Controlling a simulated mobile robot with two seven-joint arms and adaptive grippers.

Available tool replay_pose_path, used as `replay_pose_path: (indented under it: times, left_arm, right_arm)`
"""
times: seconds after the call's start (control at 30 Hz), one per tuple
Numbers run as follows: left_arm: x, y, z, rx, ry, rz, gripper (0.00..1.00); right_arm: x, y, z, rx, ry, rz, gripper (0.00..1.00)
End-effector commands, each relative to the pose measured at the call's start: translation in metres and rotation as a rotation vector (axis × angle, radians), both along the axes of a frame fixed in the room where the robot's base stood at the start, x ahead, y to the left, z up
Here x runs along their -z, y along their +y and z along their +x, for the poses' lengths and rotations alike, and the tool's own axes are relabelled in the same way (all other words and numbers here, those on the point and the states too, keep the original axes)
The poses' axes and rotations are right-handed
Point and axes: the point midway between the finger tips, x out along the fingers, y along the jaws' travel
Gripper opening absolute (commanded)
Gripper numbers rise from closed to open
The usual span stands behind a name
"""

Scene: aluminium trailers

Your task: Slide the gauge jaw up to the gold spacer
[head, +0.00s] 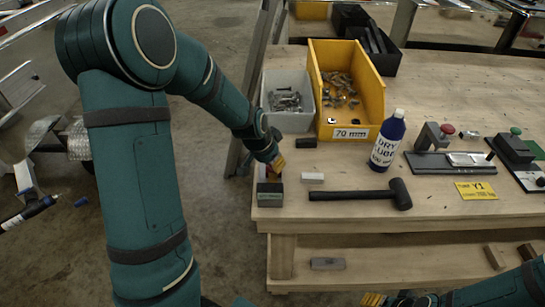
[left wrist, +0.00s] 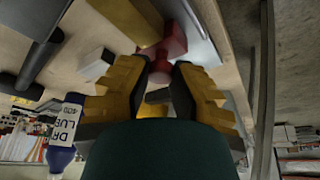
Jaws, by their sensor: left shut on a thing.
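My left gripper (head: 277,164) is at the bench's near left corner. In the left wrist view its two yellow-padded fingers (left wrist: 160,75) close on a red knob (left wrist: 170,42), which I take as the gauge jaw's grip. A bit of red (head: 272,181) shows below the fingers in the head view. A gold-brown block (left wrist: 128,18), probably the gold spacer, lies just past the knob, beside a grey metal strip (left wrist: 200,30). Whether jaw and block touch is hidden. My right gripper (head: 375,299) is low at the bottom edge, partly cut off.
A pale block (head: 312,178) and a black mallet (head: 370,194) lie right of the left gripper. A dry lube bottle (head: 388,140), yellow bin (head: 345,95) and grey bin (head: 288,100) stand behind. The bench's left edge is close by.

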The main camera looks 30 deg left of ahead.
Motion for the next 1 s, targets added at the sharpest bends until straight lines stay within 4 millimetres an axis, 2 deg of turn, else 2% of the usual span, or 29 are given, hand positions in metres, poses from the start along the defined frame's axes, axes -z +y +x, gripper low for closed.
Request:
replay_pose_path:
  times: [0.1, 0.37, 0.4, 0.5, 0.83, 1.0]
  left_arm:
    - [0.002, -0.005, -0.008, 0.002, 0.006, -0.003, 0.0]
    - [0.004, -0.008, -0.01, 0.006, 0.015, -0.006, 0.0]
    - [0.004, -0.008, -0.01, 0.006, 0.015, -0.006, 0.27]
    - [0.004, -0.008, -0.01, 0.005, 0.015, -0.006, 0.58]
    - [0.0, -0.005, -0.008, 0.002, 0.005, -0.003, 0.58]
    - [-0.016, -0.004, -0.013, 0.004, -0.001, -0.001, 0.58]
  right_arm:
    - [0.0, 0.0, 0.0, 0.001, 0.0, -0.001, 0.47]
    - [0.0, 0.0, 0.0, 0.0, -0.001, 0.0, 0.47]
    - [0.0, 0.0, 0.0, 0.0, -0.001, 0.0, 0.47]
    - [0.0, 0.0, 0.0, 0.0, -0.001, 0.0, 0.47]
    - [0.0, 0.0, 0.0, 0.0, 0.0, 0.0, 0.47]
    - [0.0, 0.0, 0.0, 0.0, 0.0, 0.0, 0.47]
